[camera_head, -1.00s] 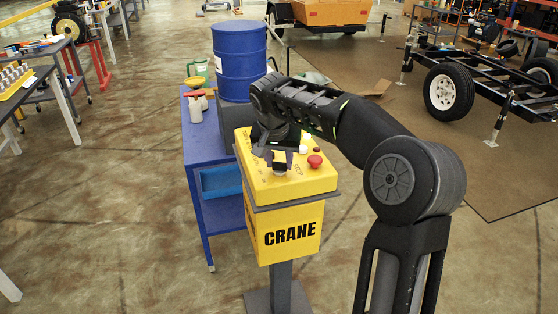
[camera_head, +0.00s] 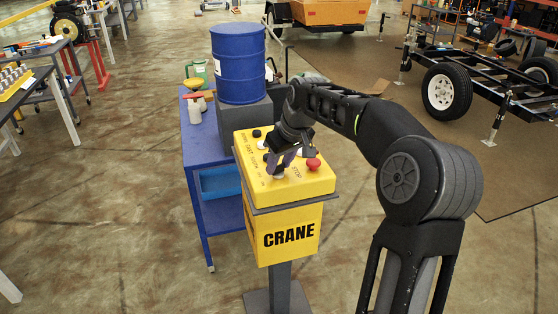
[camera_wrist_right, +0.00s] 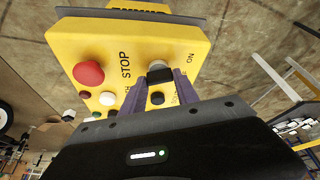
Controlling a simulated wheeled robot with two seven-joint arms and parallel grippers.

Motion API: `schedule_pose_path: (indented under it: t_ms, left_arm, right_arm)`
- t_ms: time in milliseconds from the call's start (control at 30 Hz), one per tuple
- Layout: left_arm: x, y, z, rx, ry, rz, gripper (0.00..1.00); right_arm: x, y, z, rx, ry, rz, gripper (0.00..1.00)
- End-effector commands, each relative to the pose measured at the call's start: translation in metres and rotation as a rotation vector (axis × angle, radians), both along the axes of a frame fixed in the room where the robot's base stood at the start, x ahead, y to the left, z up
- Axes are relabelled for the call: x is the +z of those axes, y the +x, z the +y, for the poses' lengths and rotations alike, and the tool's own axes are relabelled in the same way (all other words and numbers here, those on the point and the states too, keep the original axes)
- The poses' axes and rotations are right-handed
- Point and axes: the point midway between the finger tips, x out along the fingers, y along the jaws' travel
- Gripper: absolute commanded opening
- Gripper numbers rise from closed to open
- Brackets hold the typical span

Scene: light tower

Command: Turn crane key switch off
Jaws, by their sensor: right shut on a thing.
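The yellow crane control box (camera_head: 290,230) stands on a grey post, with CRANE in black on its front. The key switch, a black knob on a pale round base (camera_wrist_right: 159,72), is on its top panel, near the printed ON. My right gripper (camera_head: 278,167) reaches down onto the panel from the right. In the right wrist view its purple fingers (camera_wrist_right: 163,80) are shut on the key switch knob, one on each side. In the head view the fingers mostly hide the knob. My left gripper is not in view.
A red STOP button (camera_head: 313,164) sits on the panel close beside the fingers; it also shows in the wrist view (camera_wrist_right: 88,73). White, black and green buttons are nearby. A blue cart (camera_head: 207,150) with a blue drum (camera_head: 239,65) stands behind left. Floor is clear in front.

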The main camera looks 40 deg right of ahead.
Motion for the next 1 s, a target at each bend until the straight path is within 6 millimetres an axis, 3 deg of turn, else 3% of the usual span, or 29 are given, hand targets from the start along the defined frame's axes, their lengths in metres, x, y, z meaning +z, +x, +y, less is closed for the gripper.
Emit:
schedule_pose_path:
  t_ms: [333,833,867,1000]
  left_arm:
    - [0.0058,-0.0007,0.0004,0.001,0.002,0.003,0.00]
    - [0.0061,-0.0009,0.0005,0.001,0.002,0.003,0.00]
    - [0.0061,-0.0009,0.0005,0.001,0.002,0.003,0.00]
    - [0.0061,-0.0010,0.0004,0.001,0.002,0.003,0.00]
  right_arm:
    - [0.0006,0.0004,-0.0016,0.175,-0.002,0.000,0.00]
    - [0.0002,0.0001,-0.0014,0.205,-0.003,0.001,0.00]
    - [0.0002,0.0001,-0.0014,0.205,-0.003,0.001,0.37]
    - [0.0001,0.0002,-0.0013,0.204,-0.002,0.001,0.49]
